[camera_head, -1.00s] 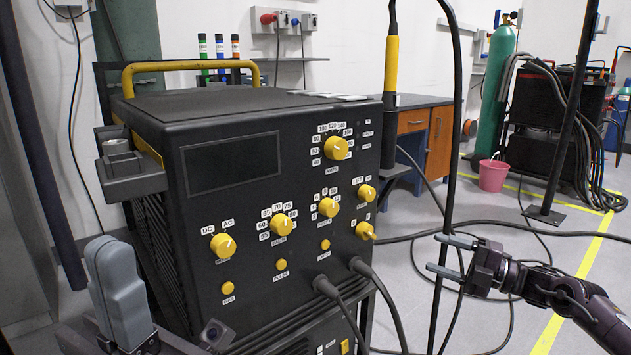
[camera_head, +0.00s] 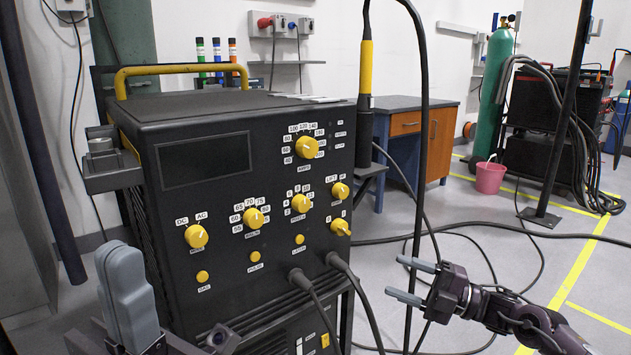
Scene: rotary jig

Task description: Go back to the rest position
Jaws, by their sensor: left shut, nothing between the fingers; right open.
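My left gripper (camera_head: 128,290) is at the lower left, in front of the lower left part of the black welding machine (camera_head: 240,268). Its grey fingers are shut together with nothing seen between them. My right gripper (camera_head: 398,281) is at the lower right, its two grey fingers apart and pointing left, empty. It is to the right of the machine, near the hanging black cable. The machine's front panel carries several yellow knobs, among them the large upper knob (camera_head: 307,147) and the DC/AC knob (camera_head: 196,236).
A yellow-handled torch (camera_head: 366,68) stands at the machine's right side. Black cables run from the machine's front and across the floor. A desk (camera_head: 408,124), a pink bucket (camera_head: 489,178) and a green gas cylinder (camera_head: 493,95) are further back. The floor at right has open room.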

